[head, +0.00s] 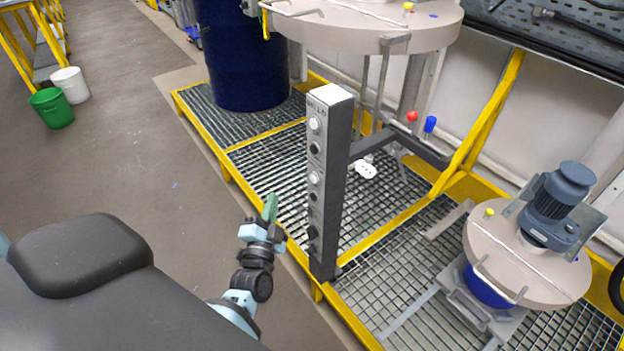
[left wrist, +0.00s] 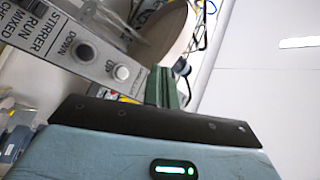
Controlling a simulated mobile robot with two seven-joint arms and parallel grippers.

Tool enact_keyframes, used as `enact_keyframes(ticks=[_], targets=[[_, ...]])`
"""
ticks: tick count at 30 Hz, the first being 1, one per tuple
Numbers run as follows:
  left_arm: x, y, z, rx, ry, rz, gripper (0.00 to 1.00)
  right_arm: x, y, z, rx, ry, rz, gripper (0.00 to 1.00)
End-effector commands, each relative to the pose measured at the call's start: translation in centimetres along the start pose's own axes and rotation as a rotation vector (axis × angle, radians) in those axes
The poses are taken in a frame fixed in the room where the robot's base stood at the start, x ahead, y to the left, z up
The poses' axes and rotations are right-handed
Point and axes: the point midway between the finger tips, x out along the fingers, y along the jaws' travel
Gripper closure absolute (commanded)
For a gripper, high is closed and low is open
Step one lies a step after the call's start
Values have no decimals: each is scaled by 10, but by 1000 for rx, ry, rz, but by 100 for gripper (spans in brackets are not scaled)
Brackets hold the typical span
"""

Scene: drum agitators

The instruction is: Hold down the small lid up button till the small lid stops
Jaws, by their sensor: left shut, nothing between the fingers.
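A grey control post (head: 328,185) with a column of round buttons stands at the centre of the head view. Its top label is too small to read. In the left wrist view its panel (left wrist: 40,52) shows a dark button (left wrist: 84,52) by the word DOWN and a pale button (left wrist: 121,72) beyond it. The small lid (head: 525,255), a beige disc with a blue-grey motor, is at the right above a blue drum. My left gripper (head: 270,204), with green fingers, is shut and empty, left of the post. In the left wrist view its fingers (left wrist: 161,86) appear beside the pale button; contact is unclear.
A large beige lid (head: 370,28) is at the top, with a dark blue drum (head: 245,55) behind left. A yellow-edged grating (head: 265,145) lies around the post. Green and white buckets (head: 52,108) stand far left.

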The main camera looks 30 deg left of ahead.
Motion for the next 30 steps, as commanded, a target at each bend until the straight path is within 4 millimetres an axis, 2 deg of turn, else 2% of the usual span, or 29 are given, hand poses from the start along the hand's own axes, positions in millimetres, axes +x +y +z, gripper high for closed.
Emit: enact_keyframes(ticks=[12,18,30], targets=[[32,27,-23,-2,0,2,100,10,0,18,4,-25,-3,64],[48,37,-35,-2,-1,1,100,14,1,17,3,-21,-3,64],[59,44,-43,0,0,2,100,16,2,17,1,-20,-2,64]])
